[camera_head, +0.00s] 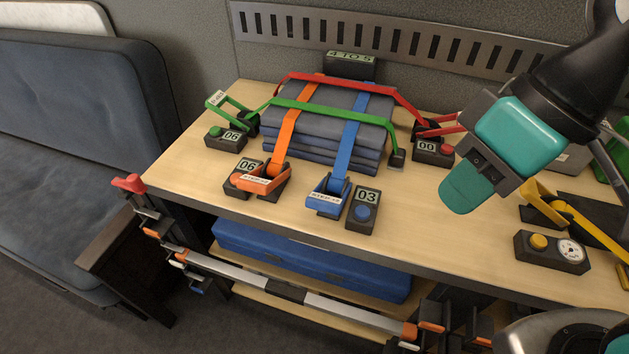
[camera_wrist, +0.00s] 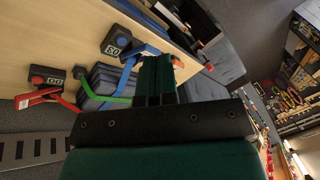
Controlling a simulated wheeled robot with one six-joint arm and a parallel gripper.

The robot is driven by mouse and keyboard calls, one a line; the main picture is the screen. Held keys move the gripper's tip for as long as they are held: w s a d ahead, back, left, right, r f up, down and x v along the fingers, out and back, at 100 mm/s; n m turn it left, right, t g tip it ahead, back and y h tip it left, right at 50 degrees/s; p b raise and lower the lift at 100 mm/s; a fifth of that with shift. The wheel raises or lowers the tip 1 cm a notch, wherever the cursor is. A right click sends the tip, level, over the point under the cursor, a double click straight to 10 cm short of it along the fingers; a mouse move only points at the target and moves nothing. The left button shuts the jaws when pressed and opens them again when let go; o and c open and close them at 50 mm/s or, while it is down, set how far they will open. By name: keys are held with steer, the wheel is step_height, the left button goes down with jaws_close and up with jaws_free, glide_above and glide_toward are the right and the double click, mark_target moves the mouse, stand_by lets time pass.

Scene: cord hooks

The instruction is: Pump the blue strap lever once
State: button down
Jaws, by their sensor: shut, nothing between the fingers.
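The blue strap lever (camera_head: 328,196) sits at the front edge of the table, at the lower end of the blue strap (camera_head: 350,140). The lever lies low, with a white label across it. Right beside it is a black counter box (camera_head: 362,211) with a blue button and the reading 03. The box also shows in the wrist view (camera_wrist: 117,41), with part of the blue strap (camera_wrist: 130,72) beside it. My gripper (camera_head: 464,190) is shut and empty, above the table to the right of the lever and apart from it. Its green fingers (camera_wrist: 158,75) hide part of the wrist view.
Folded grey-blue pads (camera_head: 318,150) lie under the straps. An orange lever (camera_head: 263,180), a green lever (camera_head: 232,108) and a red lever (camera_head: 440,128) stand around them. A yellow lever (camera_head: 545,200) and gauge box (camera_head: 552,252) are at right. Bare tabletop (camera_head: 420,200) lies between.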

steer(key=shift+w, duration=0.1)
steer(key=r+n+g+p, duration=0.2)
steer(key=n+g+p, duration=0.1)
glide_above(326, 199)
steer(key=s+d, duration=0.2)
steer(key=d, duration=0.4)
steer(key=w+a+f+n+g+h+p, duration=0.1)
steer(key=w+a+f+n+g+h, duration=0.1)
steer(key=w+f, duration=0.6)
steer(key=shift+w+a+n, duration=0.7)
steer(key=shift+n, duration=0.3)
steer(key=p+x, duration=0.1)
steer(key=x, duration=1.3)
steer(key=shift+s+d+r, duration=0.1)
steer(key=shift+s+d, duration=0.05)
steer(key=shift+d, duration=0.05)
